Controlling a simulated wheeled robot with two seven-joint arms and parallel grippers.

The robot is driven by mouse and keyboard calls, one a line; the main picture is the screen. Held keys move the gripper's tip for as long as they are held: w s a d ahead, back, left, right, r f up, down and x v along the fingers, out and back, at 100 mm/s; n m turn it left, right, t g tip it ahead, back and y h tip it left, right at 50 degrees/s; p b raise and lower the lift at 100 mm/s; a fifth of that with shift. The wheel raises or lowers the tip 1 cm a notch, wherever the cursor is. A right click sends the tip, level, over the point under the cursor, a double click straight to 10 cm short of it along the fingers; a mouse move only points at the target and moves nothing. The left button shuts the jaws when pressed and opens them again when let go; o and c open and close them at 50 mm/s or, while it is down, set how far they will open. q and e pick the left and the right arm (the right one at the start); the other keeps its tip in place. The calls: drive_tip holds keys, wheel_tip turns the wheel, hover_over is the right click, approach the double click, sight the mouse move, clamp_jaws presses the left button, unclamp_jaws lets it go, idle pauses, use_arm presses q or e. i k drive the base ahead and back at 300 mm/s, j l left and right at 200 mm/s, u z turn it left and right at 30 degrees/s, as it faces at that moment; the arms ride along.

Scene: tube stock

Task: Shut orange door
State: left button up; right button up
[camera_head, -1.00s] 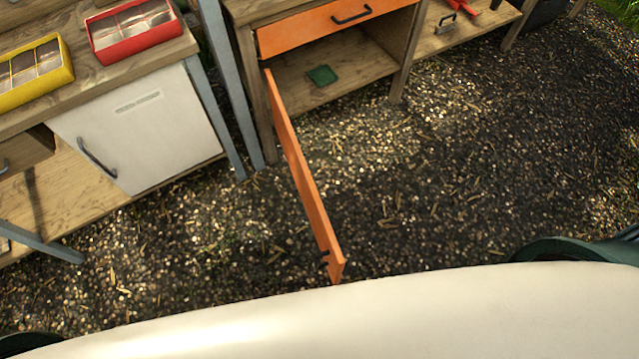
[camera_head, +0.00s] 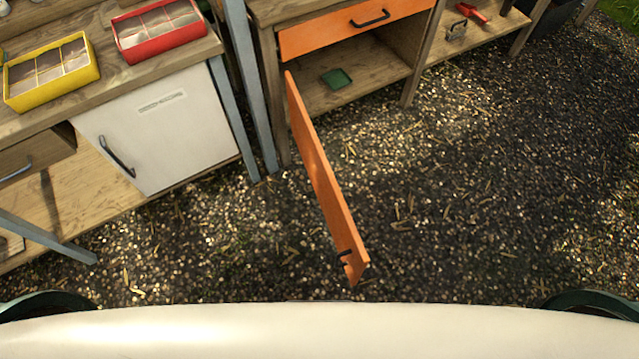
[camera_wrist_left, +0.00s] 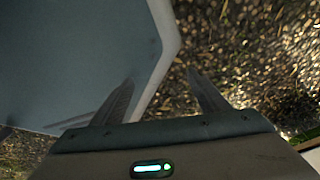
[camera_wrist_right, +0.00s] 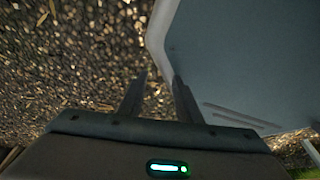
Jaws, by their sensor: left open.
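The orange door (camera_head: 322,180) stands wide open in the head view, swung out from the left side of its wooden cabinet (camera_head: 410,85) toward me. The cabinet's compartment is open to view. My left gripper (camera_wrist_left: 160,85) is open and empty in the left wrist view. My right gripper (camera_wrist_right: 160,82) shows its fingers apart with nothing between them, with a narrower gap. Neither gripper shows in the head view, and neither touches the door.
An orange drawer (camera_head: 352,28) is above the compartment, where a green tray (camera_head: 336,79) lies. To the left is a white door (camera_head: 165,130) under a bench with yellow (camera_head: 50,75) and red (camera_head: 160,32) boxes. Gravel (camera_head: 470,190) is clear right of the door.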

sight(353, 254)
drive_tip(key=k+l+u, duration=0.2)
drive_tip(key=k, duration=0.4)
drive_tip(key=k+u, duration=0.15)
drive_tip(key=k, duration=0.45)
